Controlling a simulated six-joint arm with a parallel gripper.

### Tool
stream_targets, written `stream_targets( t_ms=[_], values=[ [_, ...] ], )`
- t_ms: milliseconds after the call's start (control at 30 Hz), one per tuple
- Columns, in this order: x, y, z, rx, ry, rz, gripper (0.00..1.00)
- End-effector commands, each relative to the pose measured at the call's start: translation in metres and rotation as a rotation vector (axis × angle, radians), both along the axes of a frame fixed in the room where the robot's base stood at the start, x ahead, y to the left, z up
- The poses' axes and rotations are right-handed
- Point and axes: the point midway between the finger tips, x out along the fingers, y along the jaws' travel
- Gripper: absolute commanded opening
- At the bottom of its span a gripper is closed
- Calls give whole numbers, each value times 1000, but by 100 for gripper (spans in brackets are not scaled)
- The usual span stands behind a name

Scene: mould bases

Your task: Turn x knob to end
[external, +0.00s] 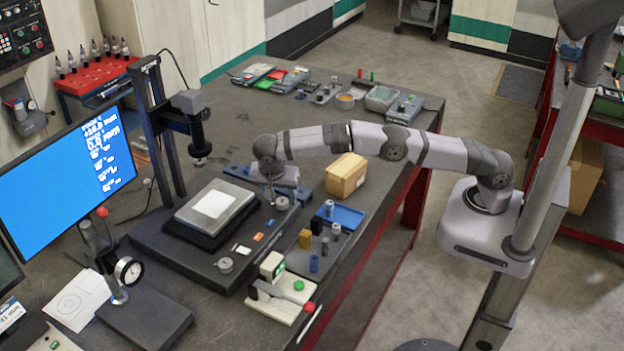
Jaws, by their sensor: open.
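A dark measuring stage base (175,247) stands on the bench with a light plate (216,208) on top. One round metal knob (282,203) sits at the base's right side. Another round knob (225,265) sits at its front corner. I cannot read which one is the x knob. My gripper (271,195) is open and points down at the right-side knob, very close to it. At this size I cannot tell whether the fingers are around the knob or just beside it.
A camera column (160,130) rises behind the stage. A cardboard box (346,176) stands right of my gripper. A blue tray (340,215) and several small parts lie in front of it. A dial gauge stand (128,270) and a monitor (65,175) are at left.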

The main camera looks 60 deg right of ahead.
Motion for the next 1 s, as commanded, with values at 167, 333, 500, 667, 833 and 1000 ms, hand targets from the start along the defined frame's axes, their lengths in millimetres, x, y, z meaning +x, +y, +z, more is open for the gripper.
stream_targets(
  t_ms=[167,333,500,667,833,1000],
  values=[
    [-2,8,18,2,-3,0,49],
    [-5,14,34,2,-1,1,49],
    [-6,18,49,1,1,1,49],
    [-7,21,54,1,-1,0,49],
    [-7,22,54,1,-1,-1,49],
    [-7,22,54,1,-1,-1,49]
  ],
)
